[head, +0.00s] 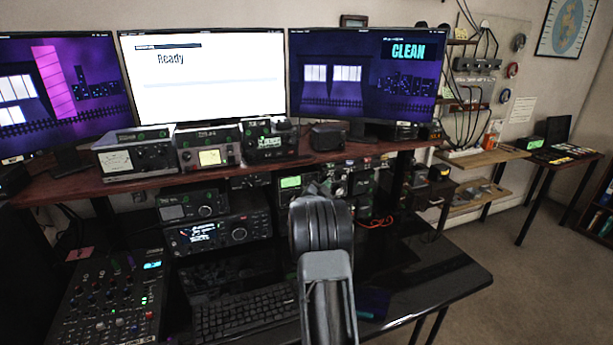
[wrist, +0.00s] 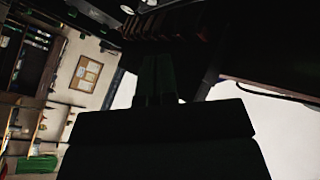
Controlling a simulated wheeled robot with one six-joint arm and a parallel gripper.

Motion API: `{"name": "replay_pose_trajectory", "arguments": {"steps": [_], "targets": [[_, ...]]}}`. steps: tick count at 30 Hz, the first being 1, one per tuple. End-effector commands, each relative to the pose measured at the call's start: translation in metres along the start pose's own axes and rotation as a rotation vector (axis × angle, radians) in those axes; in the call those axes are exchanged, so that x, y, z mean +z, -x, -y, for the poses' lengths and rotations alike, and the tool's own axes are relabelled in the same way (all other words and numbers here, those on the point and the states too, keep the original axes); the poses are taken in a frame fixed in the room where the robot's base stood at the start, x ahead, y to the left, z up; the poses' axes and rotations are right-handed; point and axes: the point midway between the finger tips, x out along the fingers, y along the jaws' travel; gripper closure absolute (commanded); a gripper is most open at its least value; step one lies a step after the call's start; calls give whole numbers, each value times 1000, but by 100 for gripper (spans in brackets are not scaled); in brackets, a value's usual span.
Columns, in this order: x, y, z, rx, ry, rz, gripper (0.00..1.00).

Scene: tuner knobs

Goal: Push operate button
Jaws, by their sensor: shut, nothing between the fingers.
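My arm rises from the lower middle of the head view and reaches toward the radio equipment under the shelf. It hides part of that equipment, and the fingertips are hard to make out there. In the wrist view my gripper (wrist: 159,72) is a dark shape with its fingers together and nothing seen between them. I cannot pick out a button labelled operate. Small radio units with knobs and lit displays stand on the shelf, among them a unit with a yellow meter (head: 209,157). A larger radio (head: 218,235) and a unit with a green display (head: 291,182) sit below.
The middle monitor (head: 205,100) reads "Ready" and the right monitor (head: 362,80) reads "CLEAN". A mixer (head: 110,300) and a keyboard (head: 245,315) lie on the black desk (head: 430,270). The desk's right part is mostly clear. A side table (head: 565,155) stands far right.

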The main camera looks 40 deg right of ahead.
Motion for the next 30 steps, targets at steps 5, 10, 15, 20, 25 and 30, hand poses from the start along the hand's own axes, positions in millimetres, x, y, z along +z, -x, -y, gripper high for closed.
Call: {"name": "replay_pose_trajectory", "arguments": {"steps": [5,10,15,20,25,30], "targets": [[0,0,0,0,0,0,100],[0,0,0,0,0,0,100],[0,0,0,0,0,0,100],[0,0,0,0,0,0,100],[3,9,15,-27,5,52,100],[17,54,69,-134,50,283,100]]}}
